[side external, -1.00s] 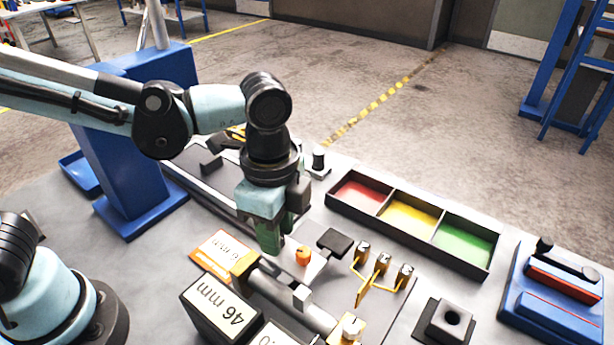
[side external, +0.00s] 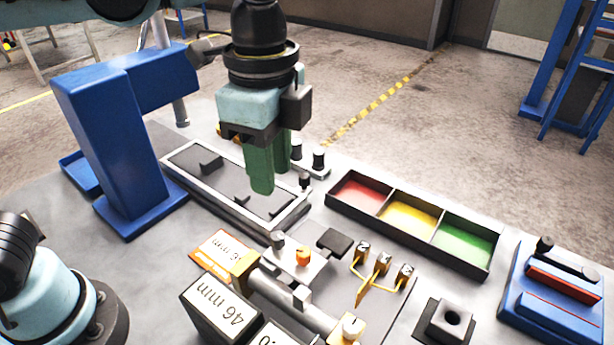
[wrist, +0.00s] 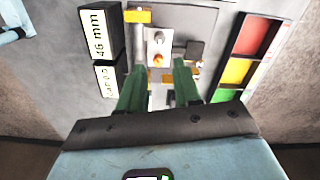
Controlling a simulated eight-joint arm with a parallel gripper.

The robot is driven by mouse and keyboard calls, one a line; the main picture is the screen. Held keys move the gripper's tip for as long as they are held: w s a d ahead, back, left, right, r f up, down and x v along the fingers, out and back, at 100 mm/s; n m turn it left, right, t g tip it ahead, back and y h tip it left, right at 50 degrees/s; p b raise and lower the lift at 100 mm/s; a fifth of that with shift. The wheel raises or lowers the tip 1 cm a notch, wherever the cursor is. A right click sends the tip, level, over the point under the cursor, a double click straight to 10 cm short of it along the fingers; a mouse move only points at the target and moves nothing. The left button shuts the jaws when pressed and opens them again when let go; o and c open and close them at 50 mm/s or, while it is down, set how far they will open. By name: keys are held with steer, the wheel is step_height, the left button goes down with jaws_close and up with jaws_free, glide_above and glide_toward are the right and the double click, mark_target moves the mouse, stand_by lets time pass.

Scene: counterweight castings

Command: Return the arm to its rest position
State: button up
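My gripper (side external: 266,178) hangs fingers-down above the bench in the side external view, clear of everything below it. In the wrist view its two green fingers (wrist: 160,76) stand apart with nothing between them. Below lies a fixture with an orange knob (side external: 303,256) and a long grey cylinder (side external: 318,318); the knob also shows between the fingers in the wrist view (wrist: 157,60). A dark block labelled "46 mm" (side external: 222,310) stands beside the fixture. The upper part of my arm is cut off by the top edge.
A blue column (side external: 130,150) stands left of my gripper. A three-compartment bin, red, yellow and green (side external: 342,208), sits to the right. A blue device (side external: 545,315) stands far right. Brass fittings (side external: 382,262) stand by the fixture.

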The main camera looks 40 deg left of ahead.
steer(key=shift+r, duration=0.2)
steer(key=a+f+n+t, duration=0.3)
steer(key=a+f+n, duration=0.1)
steer(key=a+n, duration=0.3)
steer(key=w+a+f+n+t, duration=0.1)
steer(key=a+f+n+t, duration=0.3)
steer(key=a+n, duration=0.4)
steer(key=a+f, duration=0.1)
steer(key=a, duration=0.2)
steer(key=shift+w+a, duration=0.2)
steer(key=shift+w, duration=0.05)
